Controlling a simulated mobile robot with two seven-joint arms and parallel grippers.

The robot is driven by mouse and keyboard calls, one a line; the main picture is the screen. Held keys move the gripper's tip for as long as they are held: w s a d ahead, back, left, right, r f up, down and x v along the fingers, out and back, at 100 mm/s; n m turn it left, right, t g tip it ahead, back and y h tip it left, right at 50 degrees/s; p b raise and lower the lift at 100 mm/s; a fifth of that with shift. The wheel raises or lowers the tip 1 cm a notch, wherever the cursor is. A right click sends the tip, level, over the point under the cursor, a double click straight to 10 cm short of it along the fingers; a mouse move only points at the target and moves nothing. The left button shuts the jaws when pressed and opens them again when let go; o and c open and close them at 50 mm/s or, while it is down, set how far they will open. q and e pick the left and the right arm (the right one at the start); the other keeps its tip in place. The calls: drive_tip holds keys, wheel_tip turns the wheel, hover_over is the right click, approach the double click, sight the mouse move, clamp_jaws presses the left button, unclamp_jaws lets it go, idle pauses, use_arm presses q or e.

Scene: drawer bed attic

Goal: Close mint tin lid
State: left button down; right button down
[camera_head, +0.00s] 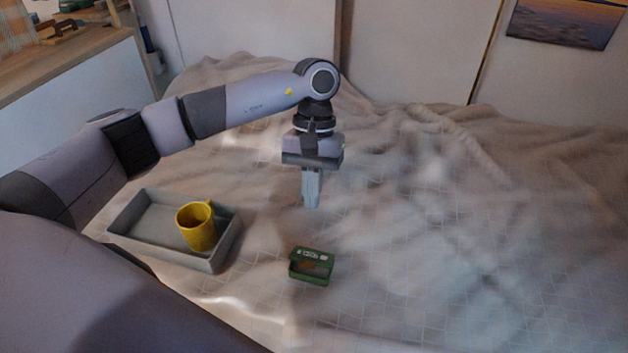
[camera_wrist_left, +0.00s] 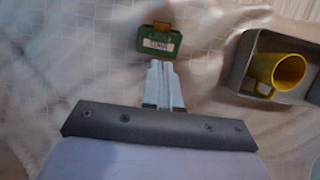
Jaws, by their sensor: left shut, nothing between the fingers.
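The mint tin (camera_head: 311,268) is a small green box on the bed, in the lower middle of the head view. Its lid (camera_head: 313,254) is raised at the far side, and a brownish inside shows below it. In the left wrist view the tin (camera_wrist_left: 160,43) lies just beyond the fingertips. My left gripper (camera_head: 312,203) points down above the bed, behind the tin and apart from it. Its fingers are together with nothing between them, as the left wrist view (camera_wrist_left: 163,66) also shows. My right gripper does not show.
A grey tray (camera_head: 128,221) with a yellow mug (camera_head: 198,230) in it stands left of the tin; the mug also shows in the wrist view (camera_wrist_left: 289,72). The rumpled, light bedspread (camera_head: 450,230) is clear to the right. A wooden-topped cabinet (camera_head: 62,67) stands at the far left.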

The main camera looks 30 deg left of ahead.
use_arm(q)
hover_over(311, 254)
wheel_tip(311, 254, down, 9)
drive_tip(key=shift+r, duration=0.2)
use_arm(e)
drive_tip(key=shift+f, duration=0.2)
